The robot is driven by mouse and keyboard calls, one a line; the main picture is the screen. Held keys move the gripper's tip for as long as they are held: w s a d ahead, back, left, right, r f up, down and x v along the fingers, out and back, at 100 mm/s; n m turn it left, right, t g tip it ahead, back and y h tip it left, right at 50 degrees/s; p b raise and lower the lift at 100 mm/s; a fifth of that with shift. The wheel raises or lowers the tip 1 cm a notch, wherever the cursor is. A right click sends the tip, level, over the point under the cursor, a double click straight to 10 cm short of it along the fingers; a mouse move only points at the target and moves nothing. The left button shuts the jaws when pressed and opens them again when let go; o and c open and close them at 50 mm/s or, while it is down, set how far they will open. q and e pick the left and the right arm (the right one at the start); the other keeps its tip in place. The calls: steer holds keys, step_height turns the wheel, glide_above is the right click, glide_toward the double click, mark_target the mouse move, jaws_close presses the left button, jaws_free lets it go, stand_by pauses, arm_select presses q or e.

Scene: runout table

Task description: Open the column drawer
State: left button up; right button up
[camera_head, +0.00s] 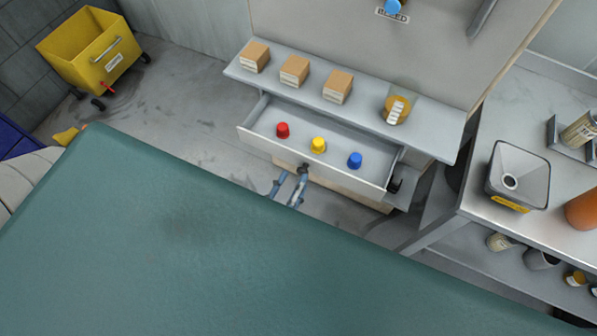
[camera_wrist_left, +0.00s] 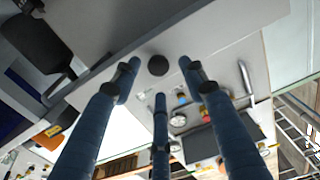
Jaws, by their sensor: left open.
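The column drawer (camera_head: 310,168) stands pulled out beneath the grey shelf, so its inside shows. Red (camera_head: 282,130), yellow (camera_head: 318,145) and blue (camera_head: 355,160) pieces stand in it. My left gripper (camera_head: 290,184) is at the outside of the drawer front, with its blue fingers spread. In the left wrist view, my left gripper (camera_wrist_left: 159,75) is open, and a dark round knob (camera_wrist_left: 158,65) on a pale panel shows between its upper fingertips. I cannot tell whether the fingers touch the knob. My right gripper is not in view.
Several boxes, one of them a brown box (camera_head: 294,70), and a round yellow item (camera_head: 397,108) stand on the shelf (camera_head: 360,118). A side table (camera_head: 480,195) with a grey hopper (camera_head: 518,175) is at right. A yellow bin (camera_head: 88,50) stands back left. A teal surface fills the foreground.

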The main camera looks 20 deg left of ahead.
arm_select(q)
steer(key=s, duration=0.9)
steer(key=shift+a, duration=0.15)
step_height(320, 180, down, 26)
steer(key=s+m+g+h, duration=0.2)
steer(key=s+m+g, duration=0.1)
steer(key=g, duration=0.5)
steer(key=s+a+f+g+y, duration=0.1)
steer(key=s+a+f+g, duration=0.1)
steer(key=s+f, duration=0.3)
steer(key=s+a+f+g, duration=0.3)
steer(key=s+f+g, duration=0.1)
steer(key=s+f, duration=0.1)
steer(key=s+a+f+n+g+y+b, duration=0.1)
steer(key=s+a+f+g, duration=0.2)
steer(key=f, duration=0.4)
steer(key=shift+s+f+y, duration=0.25)
steer(key=shift+s+y, duration=0.05)
steer(key=shift+s, duration=0.6)
